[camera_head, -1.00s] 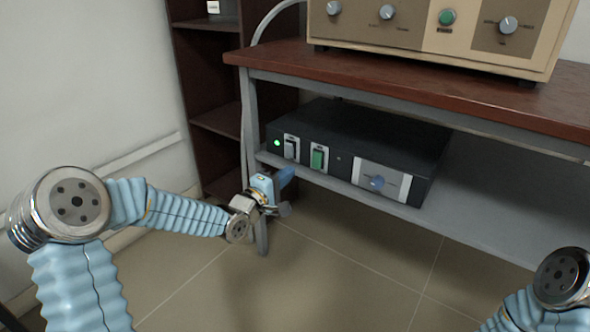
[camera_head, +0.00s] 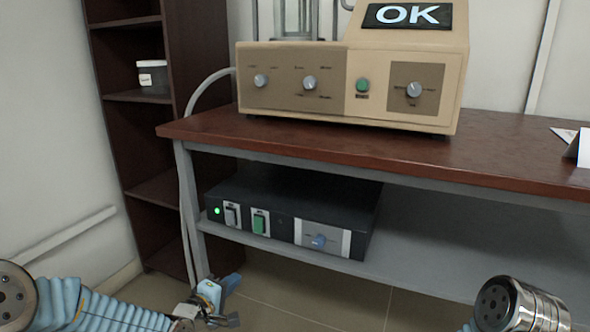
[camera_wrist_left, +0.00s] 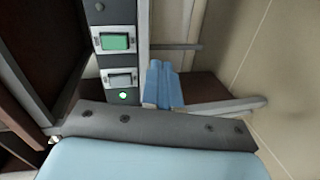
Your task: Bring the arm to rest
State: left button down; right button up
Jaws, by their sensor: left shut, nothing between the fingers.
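My left arm comes in at the lower left of the head view. Its left gripper (camera_head: 232,282) has blue fingers closed together with nothing between them. It hangs low, in front of the table's left leg and below the lower shelf's front edge. In the left wrist view the blue fingers (camera_wrist_left: 162,85) lie side by side, with the black control box's green switch (camera_wrist_left: 115,42) and lit lamp beyond them. A link of my right arm (camera_head: 520,305) shows at the lower right; the right gripper is out of the picture.
The black control box (camera_head: 285,212) sits on the grey lower shelf (camera_head: 430,260) near my left gripper. Above, a beige device (camera_head: 340,85) showing "OK" stands on the brown tabletop (camera_head: 500,155). A dark shelf unit (camera_head: 108,60) stands behind left. Floor below looks clear.

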pick_arm(q)
jog(key=s+d+f+m+g+p, duration=0.2)
jog(key=s+d+f+m+g, duration=0.15)
jog(key=s+f, duration=0.4)
jog(key=s+d+f+m+g+p, duration=0.25)
jog(key=s+f+g, duration=0.3)
jog(key=f, duration=0.35)
jog(key=s+d+f+m+g, duration=0.1)
jog(key=s+f+m+g, duration=0.1)
jog(key=s, duration=0.5)
jog(key=s+f+m+g+y+p, duration=0.1)
jog(key=s+f, duration=0.3)
jog(key=s, duration=0.4)
jog(key=shift+s+d+f+m+g+y, duration=0.15)
jog(key=shift+s+d+m+g+y, duration=0.2)
jog(key=shift+m+g, duration=0.5)
jog(key=c, duration=1.8)
grip_release()
jog(key=shift+w, duration=0.15)
